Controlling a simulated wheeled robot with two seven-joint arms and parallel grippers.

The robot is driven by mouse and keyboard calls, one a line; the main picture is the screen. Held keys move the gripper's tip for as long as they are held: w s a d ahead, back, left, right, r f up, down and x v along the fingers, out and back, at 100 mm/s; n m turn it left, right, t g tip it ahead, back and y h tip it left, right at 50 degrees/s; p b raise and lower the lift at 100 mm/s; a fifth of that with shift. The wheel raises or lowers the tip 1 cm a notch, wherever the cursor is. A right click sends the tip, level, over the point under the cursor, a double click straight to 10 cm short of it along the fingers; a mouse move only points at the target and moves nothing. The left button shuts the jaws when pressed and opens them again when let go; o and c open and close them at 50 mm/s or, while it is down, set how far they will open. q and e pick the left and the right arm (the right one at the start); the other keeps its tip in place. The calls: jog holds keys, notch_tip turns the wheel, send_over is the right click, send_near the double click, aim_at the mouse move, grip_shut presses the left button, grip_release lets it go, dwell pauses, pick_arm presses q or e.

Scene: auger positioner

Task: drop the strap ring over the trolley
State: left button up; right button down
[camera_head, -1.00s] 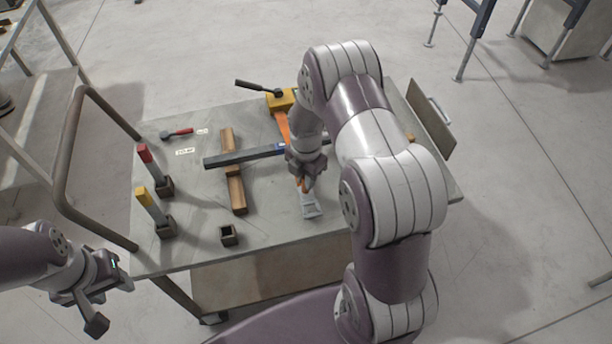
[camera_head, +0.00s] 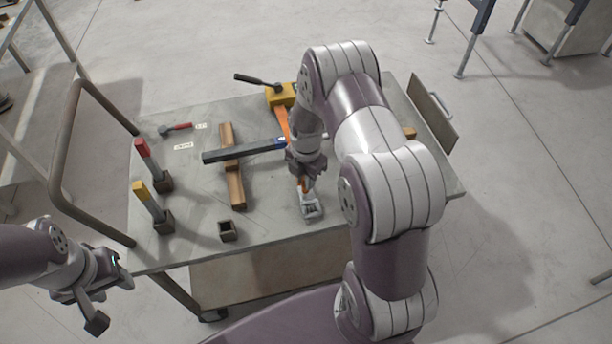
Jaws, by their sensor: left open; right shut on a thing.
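An orange strap (camera_head: 281,124) runs from a yellow block (camera_head: 281,95) at the back of the grey worktable, behind my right wrist. My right gripper (camera_head: 305,186) points down over the right part of the table, shut on the orange strap end (camera_head: 303,187). A small grey metal piece (camera_head: 312,209) shows just below the fingers. I cannot tell whether it is the strap ring or the trolley, or whether it touches the table. My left gripper (camera_head: 92,312) is open and empty, off the table's front left corner.
A dark beam (camera_head: 235,154) with a blue end lies across a wooden bar (camera_head: 233,185). A red-topped post (camera_head: 147,154), a yellow-topped post (camera_head: 148,200) and an empty square socket (camera_head: 228,231) stand at the left and front. A red-handled tool (camera_head: 176,127) lies behind.

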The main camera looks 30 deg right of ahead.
jog(key=shift+f+b, duration=0.5)
jog(key=shift+f, duration=0.3)
jog(key=c, duration=0.9)
grip_release()
jog(key=shift+c, duration=0.2)
notch_tip(320, 180, up, 13)
jog(key=shift+f, duration=0.15)
